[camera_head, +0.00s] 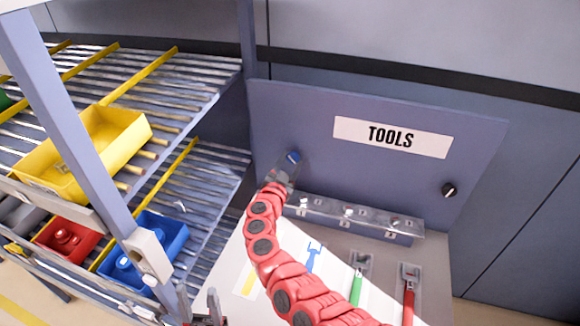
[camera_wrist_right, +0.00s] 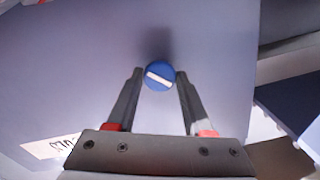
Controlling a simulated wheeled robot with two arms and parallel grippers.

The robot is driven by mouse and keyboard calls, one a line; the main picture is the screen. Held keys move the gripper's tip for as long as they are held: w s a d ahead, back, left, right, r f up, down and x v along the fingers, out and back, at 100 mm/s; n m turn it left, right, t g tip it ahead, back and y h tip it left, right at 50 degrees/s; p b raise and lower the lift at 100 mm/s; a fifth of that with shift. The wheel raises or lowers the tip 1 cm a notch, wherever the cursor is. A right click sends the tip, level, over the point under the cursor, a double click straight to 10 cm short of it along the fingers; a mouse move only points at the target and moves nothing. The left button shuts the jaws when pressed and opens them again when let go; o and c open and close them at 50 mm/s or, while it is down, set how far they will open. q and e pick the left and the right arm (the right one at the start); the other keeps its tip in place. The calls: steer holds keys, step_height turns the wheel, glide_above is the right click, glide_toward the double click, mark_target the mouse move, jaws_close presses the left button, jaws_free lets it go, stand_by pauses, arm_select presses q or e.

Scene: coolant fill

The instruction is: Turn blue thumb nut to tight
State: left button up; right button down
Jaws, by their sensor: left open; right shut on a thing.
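The blue thumb nut (camera_head: 293,157) sits on the upright grey-blue panel, left of the TOOLS label. In the right wrist view the nut (camera_wrist_right: 159,75) is round, with a white bar tilted slightly down to the right. My right gripper (camera_wrist_right: 158,82) is shut on the nut, one dark finger at each side. In the head view my red right arm reaches up to it, and the right gripper (camera_head: 291,163) partly covers the nut. My left gripper (camera_head: 213,308) is open at the bottom edge, away from the panel and mostly cut off. No tight mark is readable.
A black knob (camera_head: 449,190) is on the panel's right. Below the panel is a shelf strip (camera_head: 350,215) with several small fittings. A blue tool (camera_head: 313,257), a green-handled tool (camera_head: 356,287) and a red-handled tool (camera_head: 409,295) lie on the bench. A rack with a yellow bin (camera_head: 125,128) stands left.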

steer(key=m+b, duration=0.3)
steer(key=m, duration=0.3)
steer(key=shift+f+b, duration=0.15)
steer(key=shift+b, duration=0.25)
steer(key=shift+m+b, duration=1.25)
steer(key=shift+m, duration=0.95)
steer(key=shift+r, duration=0.2)
steer(key=shift+c, duration=1.6)
jaws_free()
steer(key=shift+a, duration=0.1)
